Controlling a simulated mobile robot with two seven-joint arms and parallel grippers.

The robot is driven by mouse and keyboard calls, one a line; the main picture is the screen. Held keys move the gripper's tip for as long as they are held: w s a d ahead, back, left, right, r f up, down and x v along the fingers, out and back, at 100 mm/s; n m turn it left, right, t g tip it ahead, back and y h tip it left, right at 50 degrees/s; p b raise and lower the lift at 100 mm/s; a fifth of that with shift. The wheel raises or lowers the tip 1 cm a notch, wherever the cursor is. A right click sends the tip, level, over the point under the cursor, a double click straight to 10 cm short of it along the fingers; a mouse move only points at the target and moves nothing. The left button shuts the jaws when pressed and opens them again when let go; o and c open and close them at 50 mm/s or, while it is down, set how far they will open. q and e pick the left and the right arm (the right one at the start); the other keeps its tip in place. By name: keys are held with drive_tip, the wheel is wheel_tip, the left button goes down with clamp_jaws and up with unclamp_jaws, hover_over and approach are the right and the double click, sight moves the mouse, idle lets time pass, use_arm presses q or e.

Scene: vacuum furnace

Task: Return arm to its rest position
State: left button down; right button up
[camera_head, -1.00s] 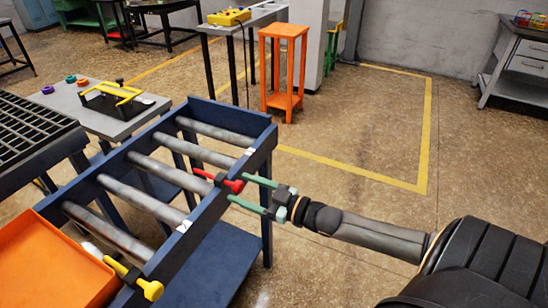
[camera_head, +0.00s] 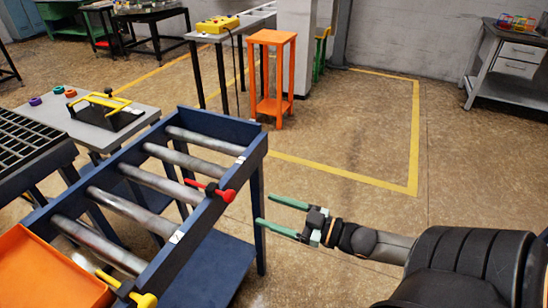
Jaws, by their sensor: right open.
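My right gripper (camera_head: 282,216) has green fingers. It is open and empty, with the fingers apart and pointing left. Its arm comes in from the lower right. The gripper is to the right of a blue roller table (camera_head: 240,164), and a gap shows between the fingertips and the red handle (camera_head: 222,194) on the table's side rail. A yellow handle (camera_head: 140,298) sits on the same rail nearer to me. My left gripper does not show.
An orange tray (camera_head: 50,275) lies at the table's near end. A grey side table (camera_head: 90,130) holds a black and yellow fixture. An orange stand (camera_head: 270,75) is farther back. Open floor (camera_head: 350,150) with yellow lines lies beyond my right gripper.

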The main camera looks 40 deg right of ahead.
idle(0.4)
drive_tip(key=s+a+f+m+g+h+p, duration=0.1)
drive_tip(key=s+a+f+m+g+h, duration=0.1)
drive_tip(key=s+a+f, duration=0.3)
drive_tip(key=s+a+f+m+g+h+p, duration=0.1)
drive_tip(key=s+a+f+g, duration=0.4)
drive_tip(key=a+f, duration=0.6)
drive_tip(key=shift+s+a+f+m+g+h+p, duration=0.3)
drive_tip(key=shift+f+m+h+p, duration=0.1)
drive_tip(key=shift+f+m+h, duration=0.5)
idle(0.5)
